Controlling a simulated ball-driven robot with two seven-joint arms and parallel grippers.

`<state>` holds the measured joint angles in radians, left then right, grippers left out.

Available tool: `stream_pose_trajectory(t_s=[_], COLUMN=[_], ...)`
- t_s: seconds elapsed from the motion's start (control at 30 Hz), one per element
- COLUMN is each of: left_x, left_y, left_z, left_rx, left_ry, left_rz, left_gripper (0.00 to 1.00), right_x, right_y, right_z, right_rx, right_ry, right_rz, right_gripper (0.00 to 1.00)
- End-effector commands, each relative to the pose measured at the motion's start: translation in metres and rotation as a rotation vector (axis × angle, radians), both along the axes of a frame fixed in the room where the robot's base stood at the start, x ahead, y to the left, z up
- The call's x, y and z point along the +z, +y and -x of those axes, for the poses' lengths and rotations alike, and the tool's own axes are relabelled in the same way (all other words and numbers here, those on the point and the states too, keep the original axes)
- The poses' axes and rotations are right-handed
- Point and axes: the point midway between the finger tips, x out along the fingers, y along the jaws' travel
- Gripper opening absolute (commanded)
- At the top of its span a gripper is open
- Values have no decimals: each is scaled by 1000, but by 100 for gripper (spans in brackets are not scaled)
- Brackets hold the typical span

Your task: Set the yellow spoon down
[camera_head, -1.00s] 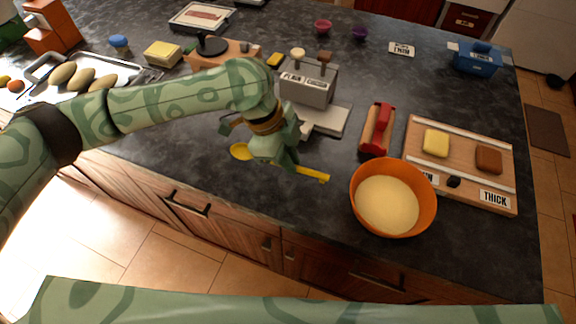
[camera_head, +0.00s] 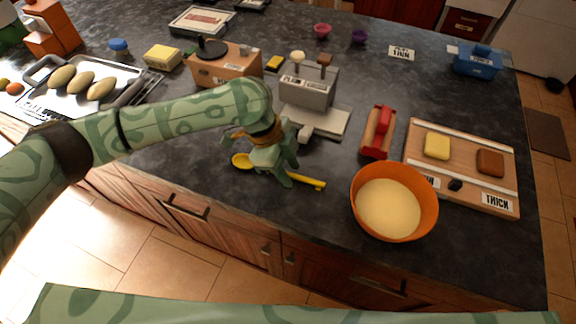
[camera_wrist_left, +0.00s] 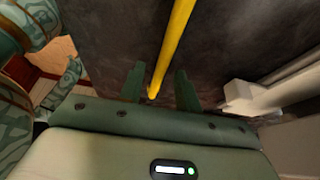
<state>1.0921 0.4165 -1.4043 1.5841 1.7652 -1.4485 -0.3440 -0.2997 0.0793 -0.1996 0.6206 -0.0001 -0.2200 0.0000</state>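The yellow spoon (camera_head: 307,183) lies along the dark counter near its front edge, with its bowl at the left and its handle end at the right. My left gripper (camera_head: 283,178) is over the middle of the handle and hides part of it. In the left wrist view, the yellow handle (camera_wrist_left: 172,48) passes between the two fingers of the left gripper (camera_wrist_left: 160,86), with a gap on each side. The left gripper is open. My right gripper is out of view.
An orange bowl (camera_head: 365,215) of pale yellow contents stands right of the spoon. A grey device (camera_head: 308,88) with a light base is behind the gripper. A red-handled tool (camera_head: 379,133) and a wooden board (camera_head: 460,150) are farther right. Counter left of the spoon is clear.

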Motion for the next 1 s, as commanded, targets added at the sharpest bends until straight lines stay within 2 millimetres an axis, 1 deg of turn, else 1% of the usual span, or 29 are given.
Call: stream_pose_trajectory(t_s=[0.07, 0.17, 0.2, 0.27, 0.3, 0.5, 0.6, 0.7, 0.8, 1.0], left_x=[-3, -10, 6, 24, 37, 90, 113, 130, 141, 148], left_y=[0, 0, 4, 10, 13, 34, 43, 50, 55, 58], left_z=[0, -1, -2, -4, -6, -13, -15, -17, -18, -19], left_rx=[0, -1, 1, 2, 3, 3, 2, 2, 2, 0], left_ry=[0, 1, -3, -5, -6, -5, -5, -4, -1, 0], left_rz=[1, 2, 1, 0, 1, 0, 0, 1, 1, 1], left_gripper=[34, 34, 34, 34, 34, 34, 34, 34, 34, 34], right_x=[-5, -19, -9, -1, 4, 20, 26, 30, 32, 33], right_y=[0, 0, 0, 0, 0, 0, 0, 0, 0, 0], right_z=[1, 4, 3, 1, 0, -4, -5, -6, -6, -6], right_rx=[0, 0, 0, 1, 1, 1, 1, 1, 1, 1], right_ry=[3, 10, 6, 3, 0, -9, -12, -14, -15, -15], right_rz=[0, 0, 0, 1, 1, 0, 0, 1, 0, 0], right_gripper=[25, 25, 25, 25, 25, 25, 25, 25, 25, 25])
